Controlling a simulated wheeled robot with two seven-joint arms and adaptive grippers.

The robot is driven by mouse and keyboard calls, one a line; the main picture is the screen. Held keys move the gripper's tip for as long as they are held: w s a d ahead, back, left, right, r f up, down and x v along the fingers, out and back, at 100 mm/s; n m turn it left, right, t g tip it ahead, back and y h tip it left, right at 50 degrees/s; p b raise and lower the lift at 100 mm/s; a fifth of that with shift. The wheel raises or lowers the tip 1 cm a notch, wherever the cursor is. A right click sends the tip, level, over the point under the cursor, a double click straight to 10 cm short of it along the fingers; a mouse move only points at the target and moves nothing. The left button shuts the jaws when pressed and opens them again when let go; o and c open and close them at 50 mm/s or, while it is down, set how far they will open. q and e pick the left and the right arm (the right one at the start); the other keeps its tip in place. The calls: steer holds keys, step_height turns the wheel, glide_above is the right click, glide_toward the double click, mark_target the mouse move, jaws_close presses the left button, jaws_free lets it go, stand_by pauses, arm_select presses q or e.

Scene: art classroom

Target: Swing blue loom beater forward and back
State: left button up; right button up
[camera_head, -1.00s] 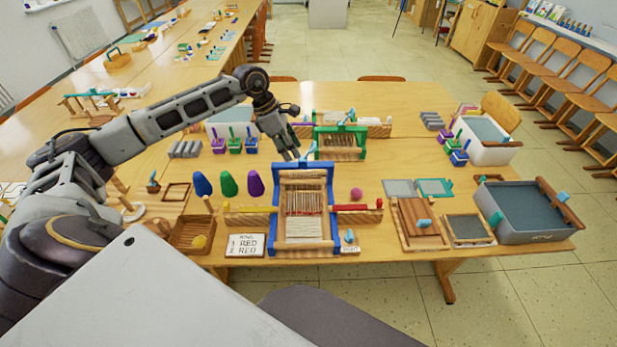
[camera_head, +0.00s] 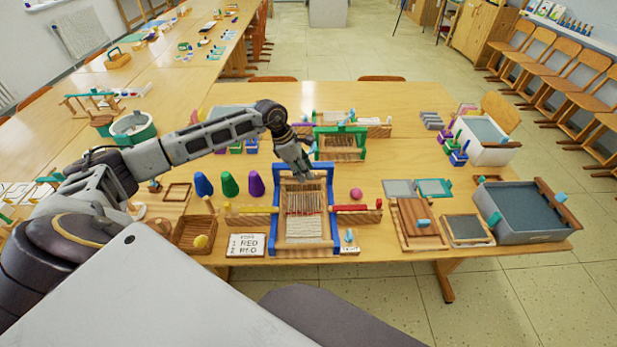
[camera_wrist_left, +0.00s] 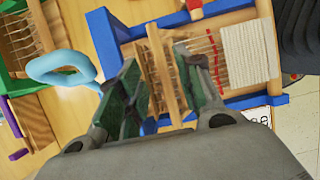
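The blue loom (camera_head: 331,236) stands at the front middle of the table, with a blue frame, wooden crossbars and pale threads with a red line. My left gripper (camera_head: 304,172) is over its back part and hides some of it. In the left wrist view, my left gripper's green-padded fingers (camera_wrist_left: 165,92) are spread, and the loom's wooden bars (camera_wrist_left: 163,75) show between them. I cannot tell if they touch. A light-blue curved handle (camera_wrist_left: 60,68) is outside the left finger; its lower end is hidden behind that finger. My right gripper is out of view.
A green loom (camera_head: 340,145) stands behind the blue one. Purple, green and blue cones (camera_head: 229,185) and a wooden tray (camera_head: 193,236) are at the left. A pink ball (camera_head: 356,194), wooden boards (camera_head: 419,225) and a grey bin (camera_head: 528,213) are at the right.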

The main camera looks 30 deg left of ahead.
arm_select(q)
steer(key=x, duration=0.3)
steer(key=shift+d+f, duration=0.15)
steer(key=shift+f, duration=0.35)
jaws_close()
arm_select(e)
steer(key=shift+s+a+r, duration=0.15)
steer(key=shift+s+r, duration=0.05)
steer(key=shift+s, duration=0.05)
